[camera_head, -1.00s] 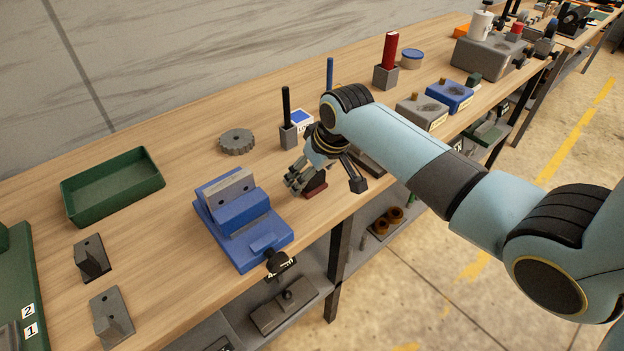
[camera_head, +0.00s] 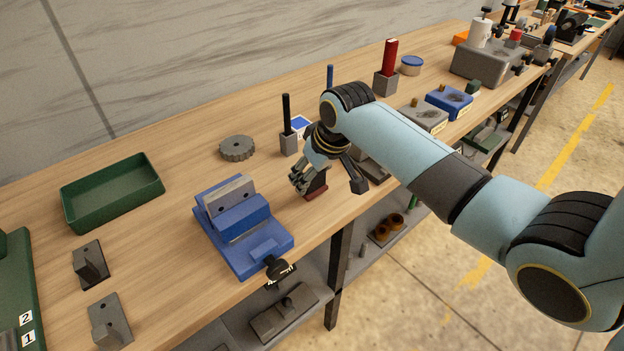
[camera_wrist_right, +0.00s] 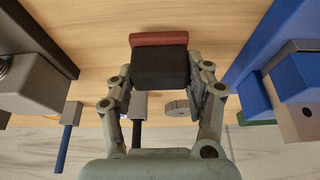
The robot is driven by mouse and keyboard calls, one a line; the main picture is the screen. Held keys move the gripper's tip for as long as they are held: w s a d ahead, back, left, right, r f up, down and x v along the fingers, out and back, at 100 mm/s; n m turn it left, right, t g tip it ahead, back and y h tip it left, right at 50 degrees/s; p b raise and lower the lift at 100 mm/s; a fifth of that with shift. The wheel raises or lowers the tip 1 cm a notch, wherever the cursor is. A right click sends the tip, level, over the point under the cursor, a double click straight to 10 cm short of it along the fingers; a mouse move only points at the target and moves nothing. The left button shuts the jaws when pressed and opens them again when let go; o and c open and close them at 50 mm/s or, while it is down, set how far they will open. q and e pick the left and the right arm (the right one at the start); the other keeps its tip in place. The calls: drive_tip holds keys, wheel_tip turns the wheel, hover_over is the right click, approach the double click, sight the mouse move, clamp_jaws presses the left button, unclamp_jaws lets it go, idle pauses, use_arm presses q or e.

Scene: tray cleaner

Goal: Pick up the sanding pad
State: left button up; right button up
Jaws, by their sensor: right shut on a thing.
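The sanding pad (camera_head: 316,193) is a small block with a dark upper part and a red base, near the front edge of the bench, right of the blue vise. In the right wrist view its dark part (camera_wrist_right: 160,68) sits between the fingers, with the red part beyond it. My right gripper (camera_head: 328,183) is shut on the pad, with a finger on each side; it also shows in the right wrist view (camera_wrist_right: 163,80). The pad seems to be at the bench top; I cannot tell whether it touches. My left gripper is not in view.
The blue vise (camera_head: 248,222) stands close to the left. A grey gear (camera_head: 237,148) and a black-handled tool in a grey holder (camera_head: 289,140) are behind. A green tray (camera_head: 112,191) lies far left. Blue and grey blocks stand to the right.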

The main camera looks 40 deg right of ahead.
wheel_tip(320, 180, up, 3)
drive_tip(key=shift+s+d+f, duration=0.1)
drive_tip(key=shift+d, duration=0.05)
drive_tip(key=s+d+r+b, duration=0.1)
drive_tip(key=s+d+r, duration=0.5)
drive_tip(key=s, duration=0.3)
drive_tip(key=shift+d+r, duration=0.35)
drive_tip(key=shift+r, duration=0.05)
drive_tip(key=shift+s, duration=0.1)
drive_tip(key=o, duration=0.7)
drive_tip(key=c, duration=0.5)
